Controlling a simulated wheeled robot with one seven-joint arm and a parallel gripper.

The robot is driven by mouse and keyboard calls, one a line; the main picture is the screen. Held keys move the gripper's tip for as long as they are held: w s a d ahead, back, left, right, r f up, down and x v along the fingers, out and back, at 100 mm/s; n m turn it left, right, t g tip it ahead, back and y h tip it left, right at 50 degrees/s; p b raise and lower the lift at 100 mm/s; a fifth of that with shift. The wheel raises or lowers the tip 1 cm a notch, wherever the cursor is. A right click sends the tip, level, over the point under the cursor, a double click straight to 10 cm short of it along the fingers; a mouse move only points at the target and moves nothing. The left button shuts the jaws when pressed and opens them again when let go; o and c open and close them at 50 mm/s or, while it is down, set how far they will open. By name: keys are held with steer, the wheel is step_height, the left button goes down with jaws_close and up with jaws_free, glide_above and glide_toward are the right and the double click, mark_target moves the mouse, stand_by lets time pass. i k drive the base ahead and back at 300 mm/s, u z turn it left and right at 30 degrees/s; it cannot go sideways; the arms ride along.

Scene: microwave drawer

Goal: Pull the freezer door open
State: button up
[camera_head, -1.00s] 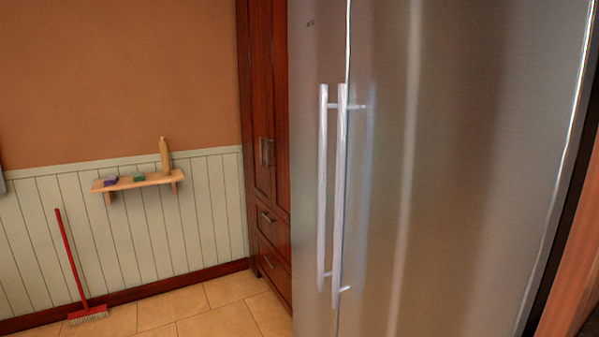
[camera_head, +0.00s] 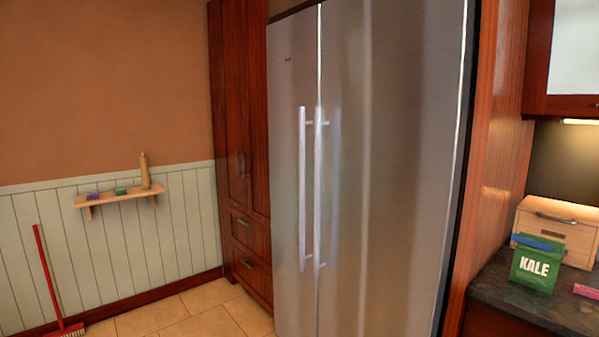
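A tall stainless steel fridge-freezer with two side-by-side doors stands right of centre. The narrower left door (camera_head: 288,85) and the wider right door (camera_head: 390,150) both look shut, with a thin vertical seam between them. Each door has a long vertical bar handle beside the seam: the left handle (camera_head: 302,190) and the right handle (camera_head: 318,190). Nothing marks which door is the freezer's. My gripper is not in view, and nothing touches either handle.
A dark wood cabinet (camera_head: 240,150) adjoins the fridge on the left. A counter (camera_head: 500,290) at right holds a green KALE box (camera_head: 537,265) and a wooden box (camera_head: 560,225). A wall shelf (camera_head: 115,197) and red broom (camera_head: 48,280) are at left. Tiled floor (camera_head: 190,315) shows clear.

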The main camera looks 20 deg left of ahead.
mark_target(294, 42)
steer(key=u, duration=1.4)
steer(key=i, duration=0.8)
steer(key=u, duration=0.05)
